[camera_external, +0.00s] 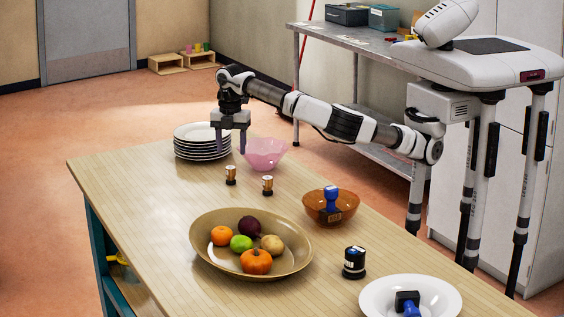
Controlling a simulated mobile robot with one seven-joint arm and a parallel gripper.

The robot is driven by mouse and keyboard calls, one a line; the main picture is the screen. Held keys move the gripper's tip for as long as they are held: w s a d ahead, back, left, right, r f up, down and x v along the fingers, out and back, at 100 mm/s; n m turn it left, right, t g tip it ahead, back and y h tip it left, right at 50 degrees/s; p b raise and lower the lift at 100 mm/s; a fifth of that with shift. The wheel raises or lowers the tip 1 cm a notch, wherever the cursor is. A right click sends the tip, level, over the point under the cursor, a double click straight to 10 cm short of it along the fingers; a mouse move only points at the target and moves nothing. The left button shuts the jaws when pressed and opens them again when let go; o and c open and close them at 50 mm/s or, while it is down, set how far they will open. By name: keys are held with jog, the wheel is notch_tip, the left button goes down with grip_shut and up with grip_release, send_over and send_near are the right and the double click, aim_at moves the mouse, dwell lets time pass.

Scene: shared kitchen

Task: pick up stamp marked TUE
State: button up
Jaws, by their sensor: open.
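I cannot read TUE on anything here. A blue-handled stamp (331,199) stands in the brown bowl (312,205). A second blue and black stamp (407,302) lies tipped in the white dish (374,296) at the front right. A round black item with a pale label (354,264), possibly a stamp, stands on the table between them. Two small brown and black items (230,175) with pale labels stand near the pink bowl; what they are is unclear. My gripper (231,147) points down, open and empty, by the plate stack, far from the blue-handled stamps.
The plate stack (197,152) and pink bowl (266,156) stand close to my gripper. A wide bowl of fruit and vegetables (206,253) fills the middle of the table (150,203). The table's left side is clear. A metal shelf (342,46) stands behind.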

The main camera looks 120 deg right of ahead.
aim_at(231, 171)
notch_tip(231, 171, down, 9)
jog(key=shift+w+d+r+p, duration=0.1)
jog(key=shift+w+p, duration=0.05)
jog(key=shift+p, duration=0.55)
jog(key=shift+c, duration=0.4)
jog(key=c, duration=1)
jog(key=shift+r, duration=0.2)
